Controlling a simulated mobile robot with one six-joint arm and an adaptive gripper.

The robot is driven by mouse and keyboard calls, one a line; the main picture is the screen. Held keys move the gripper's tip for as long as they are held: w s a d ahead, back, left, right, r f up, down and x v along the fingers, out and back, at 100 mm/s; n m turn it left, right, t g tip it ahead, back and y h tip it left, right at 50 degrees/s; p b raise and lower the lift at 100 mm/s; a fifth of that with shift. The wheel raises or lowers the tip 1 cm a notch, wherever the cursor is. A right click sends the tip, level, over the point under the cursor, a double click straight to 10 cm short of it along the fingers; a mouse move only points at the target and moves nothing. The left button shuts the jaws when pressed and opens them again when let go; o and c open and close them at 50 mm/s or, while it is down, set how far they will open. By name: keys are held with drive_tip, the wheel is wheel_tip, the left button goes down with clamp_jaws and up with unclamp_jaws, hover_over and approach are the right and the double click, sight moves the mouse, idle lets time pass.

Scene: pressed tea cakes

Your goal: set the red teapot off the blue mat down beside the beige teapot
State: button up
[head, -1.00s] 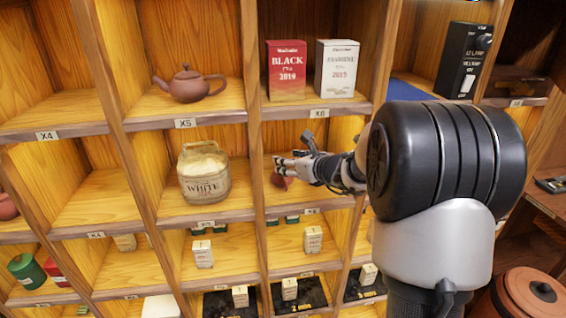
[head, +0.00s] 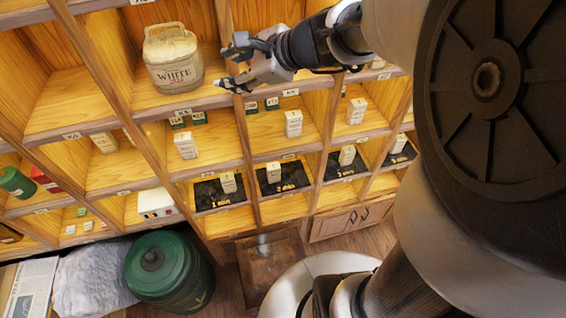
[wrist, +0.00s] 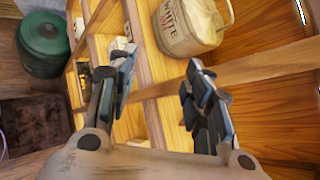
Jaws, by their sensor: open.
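Neither the red teapot, the beige teapot nor the blue mat can be made out in the current views. My gripper (head: 230,66) is open in the head view, in front of the shelf divider just right of a jar labelled WHITE (head: 174,62). In the wrist view my gripper (wrist: 160,62) has its two fingers spread, with nothing held between them. The jar (wrist: 188,28) shows beyond the fingers there, apart from them.
Wooden shelf dividers stand close to my gripper. Lower compartments hold small boxes (head: 293,123) and black mats (head: 282,177). A large green canister (head: 170,268) stands on the floor at lower left; it also shows in the wrist view (wrist: 42,42).

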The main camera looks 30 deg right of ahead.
drive_tip(key=s+a+f+n+g, duration=0.1)
drive_tip(key=s+a+n+g, duration=0.2)
drive_tip(key=s+a+n, duration=0.6)
drive_tip(key=s+d+f+n+g+h, duration=0.1)
drive_tip(key=s+d+f+n+h, duration=0.1)
drive_tip(key=s+n, duration=0.4)
drive_tip(key=s+d+f+n+g+h, duration=0.1)
drive_tip(key=s+d+n, duration=0.4)
drive_tip(key=s, duration=0.6)
drive_tip(key=f+n+h, duration=0.1)
drive_tip(key=n+h, duration=0.1)
drive_tip(key=shift+s+d+f+n+h, duration=0.2)
drive_tip(key=shift+d+f+n+h, duration=0.1)
drive_tip(key=shift+h, duration=0.1)
wheel_tip(320, 180, down, 22)
drive_tip(key=b, duration=2.2)
drive_tip(key=shift+r, duration=0.1)
